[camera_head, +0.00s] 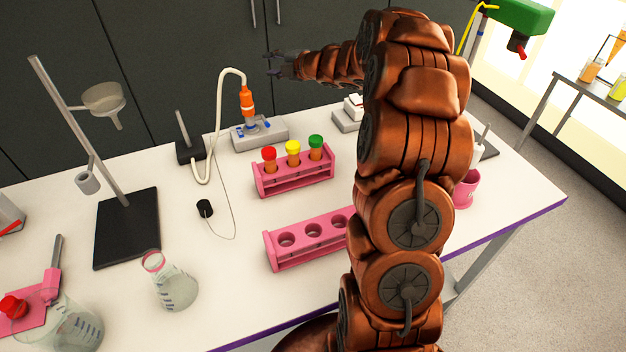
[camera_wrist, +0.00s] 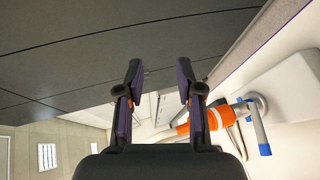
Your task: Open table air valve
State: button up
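The table air valve (camera_head: 262,125) stands on a grey base at the back of the white table, with blue parts low on it. An orange connector (camera_head: 247,98) rises from it to a white hose. In the wrist view, the valve's metal body and blue-ended handle (camera_wrist: 259,130) show at the right, with the orange connector (camera_wrist: 222,117) partly behind the right finger. My gripper (camera_head: 271,63) is above and behind the valve, pointing left, touching nothing that I can see. Its fingers (camera_wrist: 158,72) are apart with nothing between them.
A pink rack with capped tubes (camera_head: 294,173) stands in front of the valve, and an empty pink rack (camera_head: 300,248) is nearer. A black box (camera_head: 190,151) and a stand (camera_head: 127,228) are to the left. Dark cabinets (camera_head: 170,50) rise behind the table.

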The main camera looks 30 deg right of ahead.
jog(key=s+a+f+m+g+h, duration=0.2)
jog(key=s+m, duration=0.4)
jog(key=s, duration=0.6)
jog(key=s+a+f+m+g+h+b, duration=0.1)
jog(key=s+a+m+g, duration=0.4)
jog(key=s, duration=0.7)
jog(key=s+a+f+m+g+h+b, duration=0.1)
jog(key=s+a+f+m+g+h, duration=0.2)
jog(key=s+m, duration=0.4)
jog(key=s+a+f+g, duration=0.1)
jog(key=s, duration=0.4)
jog(key=shift+s+h, duration=0.15)
jog(key=shift+h, duration=0.15)
jog(key=shift+a, duration=0.15)
